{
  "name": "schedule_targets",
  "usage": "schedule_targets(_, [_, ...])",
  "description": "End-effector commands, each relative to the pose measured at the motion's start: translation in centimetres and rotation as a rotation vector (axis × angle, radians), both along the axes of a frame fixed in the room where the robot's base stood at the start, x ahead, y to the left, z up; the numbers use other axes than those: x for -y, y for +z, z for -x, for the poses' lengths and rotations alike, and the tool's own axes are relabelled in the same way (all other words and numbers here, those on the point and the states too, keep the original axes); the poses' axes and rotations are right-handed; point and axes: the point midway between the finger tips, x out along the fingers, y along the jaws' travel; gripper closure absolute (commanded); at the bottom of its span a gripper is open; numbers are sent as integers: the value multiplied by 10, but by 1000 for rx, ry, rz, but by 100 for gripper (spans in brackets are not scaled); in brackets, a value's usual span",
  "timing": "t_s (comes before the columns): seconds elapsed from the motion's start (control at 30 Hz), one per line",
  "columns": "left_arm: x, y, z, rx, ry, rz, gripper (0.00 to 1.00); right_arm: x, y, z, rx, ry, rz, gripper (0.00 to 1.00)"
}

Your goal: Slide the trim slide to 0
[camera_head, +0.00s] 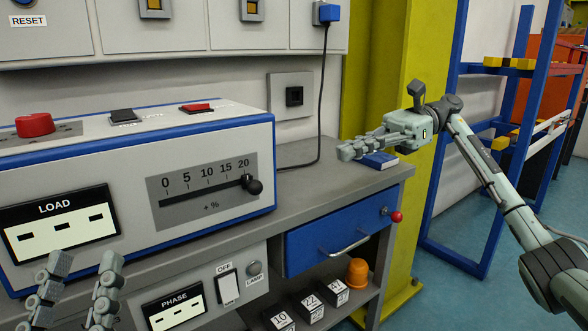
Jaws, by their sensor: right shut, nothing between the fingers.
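The trim slide's black knob (254,186) sits at the right end of its slot, just right of the 20 mark. Its grey scale plate (182,187) reads 0, 5, 10, 15, 20 from left to right, with "+ %" below. My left gripper (77,290) is at the bottom left, in front of the LOAD panel; its two fingers are spread apart with nothing between them. My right gripper (347,152) is to the right of the knob and apart from it. Its fingers are together, pointing left, and hold nothing.
The white and blue console (100,160) stands on a grey bench (305,210). A blue block (380,160) lies by my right gripper. A red button (35,125) and two rocker switches are on top. A blue drawer (310,250), an orange cap and several numbered blocks are lower right.

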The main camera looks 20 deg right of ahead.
Motion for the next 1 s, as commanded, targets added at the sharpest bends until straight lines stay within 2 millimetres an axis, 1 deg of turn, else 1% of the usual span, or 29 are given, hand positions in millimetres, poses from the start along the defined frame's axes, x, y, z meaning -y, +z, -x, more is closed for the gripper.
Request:
schedule_targets(0.17, [-1, 2, 1, 15, 1, 5, 60, -26, -7, 3, -2, 6, -1, 100])
schedule_targets(0.4, [-2, 4, 2, 33, 2, 10, 60, -77, -16, 6, -3, 4, -4, 100])
schedule_targets(0.6, [-2, 5, 3, 41, 3, 13, 60, -112, -23, 8, -4, 2, -5, 100])
schedule_targets(0.7, [-2, 5, 3, 43, 2, 13, 60, -124, -25, 8, -3, 0, -5, 100])
schedule_targets(0.8, [-2, 5, 3, 43, 2, 13, 60, -130, -26, 8, -4, 0, -5, 100])
schedule_targets(1.0, [-2, 6, 4, 44, 2, 14, 60, -134, -27, 8, -5, -2, -5, 100])
